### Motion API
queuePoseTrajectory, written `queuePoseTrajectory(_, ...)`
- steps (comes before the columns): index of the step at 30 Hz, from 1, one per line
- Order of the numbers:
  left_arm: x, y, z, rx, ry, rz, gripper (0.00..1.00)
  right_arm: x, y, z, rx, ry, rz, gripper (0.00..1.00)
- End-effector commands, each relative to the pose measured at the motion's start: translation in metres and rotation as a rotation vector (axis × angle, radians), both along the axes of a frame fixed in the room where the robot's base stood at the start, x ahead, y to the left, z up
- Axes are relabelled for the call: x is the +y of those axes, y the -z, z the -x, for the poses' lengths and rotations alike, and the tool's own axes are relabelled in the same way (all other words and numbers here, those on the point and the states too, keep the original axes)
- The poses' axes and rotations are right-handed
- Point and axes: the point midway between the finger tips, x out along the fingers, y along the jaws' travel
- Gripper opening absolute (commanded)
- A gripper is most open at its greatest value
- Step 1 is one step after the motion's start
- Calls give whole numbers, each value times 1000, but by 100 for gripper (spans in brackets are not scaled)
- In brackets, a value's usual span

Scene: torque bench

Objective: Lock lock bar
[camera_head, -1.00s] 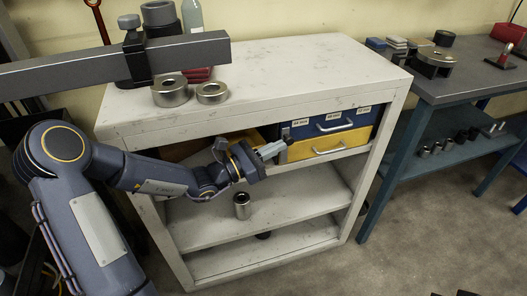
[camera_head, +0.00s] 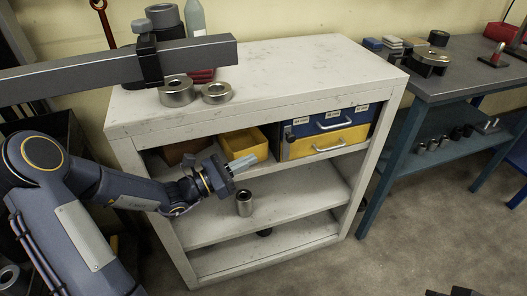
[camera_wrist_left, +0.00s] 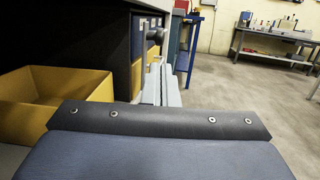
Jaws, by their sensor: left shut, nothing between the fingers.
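A drawer unit with a blue upper drawer (camera_head: 304,128) and a yellow lower drawer (camera_head: 308,148) sits in the top bay of the white shelf unit. Both drawers look closed. A narrow dark upright strip with a small knob (camera_head: 288,137) runs along their left edge and may be the lock bar; its lock state is unclear. In the left wrist view a round knob (camera_wrist_left: 156,34) sticks out from the drawer fronts. My left gripper (camera_head: 246,161) is shut and empty, left of the drawers and apart from them. Its pale fingers (camera_wrist_left: 165,88) point forward along the fronts.
An open yellow bin (camera_head: 243,143) stands left of the drawers. A metal cylinder (camera_head: 244,203) stands on the shelf below my gripper. A long grey beam (camera_head: 100,74) with a clamp spans the upper left, near metal rings (camera_head: 177,92).

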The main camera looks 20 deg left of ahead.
Motion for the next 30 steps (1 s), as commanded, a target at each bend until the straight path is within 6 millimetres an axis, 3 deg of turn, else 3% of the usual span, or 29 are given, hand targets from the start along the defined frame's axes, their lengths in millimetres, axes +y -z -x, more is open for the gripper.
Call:
queuePoseTrajectory(4,19,3,17,2,-4,-1,0,0,-4,0,-1,0,0,0)
queuePoseTrajectory(12,30,6,28,1,-2,1,0,0,-5,0,-1,0,0,0)
queuePoseTrajectory(26,28,5,28,-3,4,-7,0,0,-4,0,-1,0,0,0)
queuePoseTrajectory(30,5,-7,46,-59,101,-132,0,0,-5,0,-1,0,0,0)
